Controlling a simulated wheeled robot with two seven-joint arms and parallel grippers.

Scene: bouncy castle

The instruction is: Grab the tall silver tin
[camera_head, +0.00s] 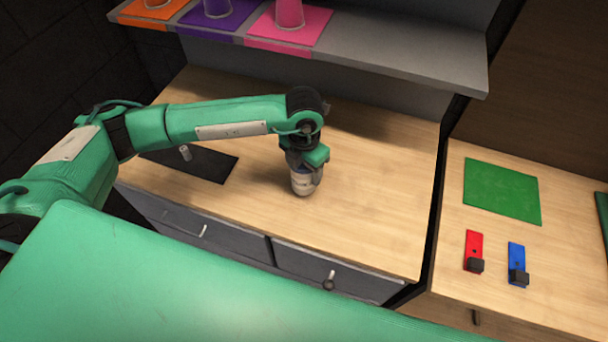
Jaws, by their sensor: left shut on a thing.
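A silver tin (301,184) stands upright on the wooden counter (370,220), near the middle of the view. My left gripper (305,168) points down over the tin and is shut on it, with its fingers around the upper part. The gripper hides the top of the tin. My right gripper does not show in the head view.
A dark mat (205,166) with a small pale object (185,153) lies left of the tin. A grey shelf (400,55) with coloured mats and cups overhangs the back.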

